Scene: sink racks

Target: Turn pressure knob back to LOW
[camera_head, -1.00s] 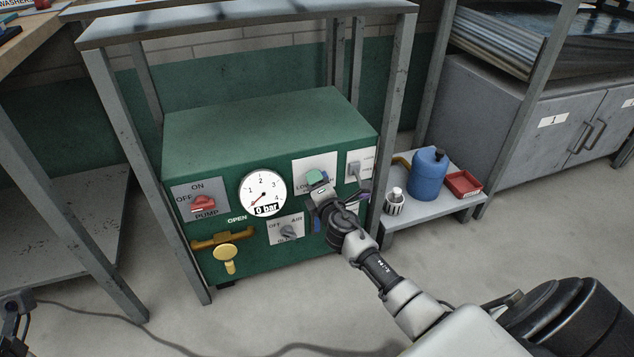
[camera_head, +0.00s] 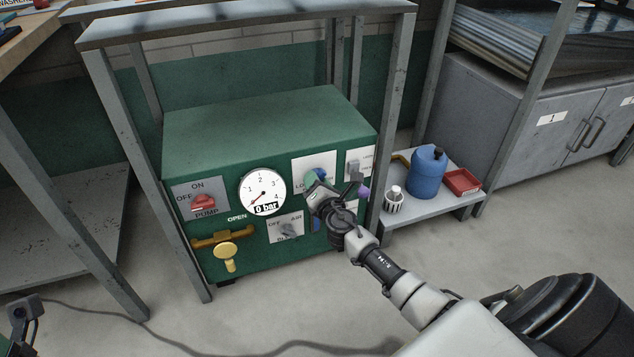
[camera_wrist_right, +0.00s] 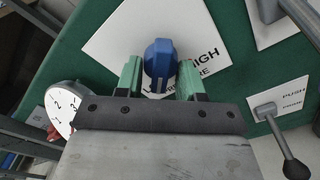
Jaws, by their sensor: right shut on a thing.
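The blue pressure knob (camera_wrist_right: 158,58) sits on a white plate (camera_wrist_right: 112,36) lettered HIGH and PRESSURE in the right wrist view; the LOW end is covered. My right gripper (camera_wrist_right: 160,68) is shut on the knob, one green finger on each side. In the head view the right gripper (camera_head: 318,182) is at the upper right of the green panel (camera_head: 265,125) and mostly hides the knob. The round gauge (camera_head: 263,188) reads 0 bar. A dark piece at the lower left edge (camera_head: 22,310) looks like part of my left gripper; its fingers are not clear.
Left of the gauge is a red pump switch (camera_head: 203,202), with a brass valve handle (camera_head: 228,252) below. Rack posts (camera_head: 385,140) flank the panel. A low shelf (camera_head: 430,207) at right holds a blue jug (camera_head: 427,175) and red tray (camera_head: 463,183).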

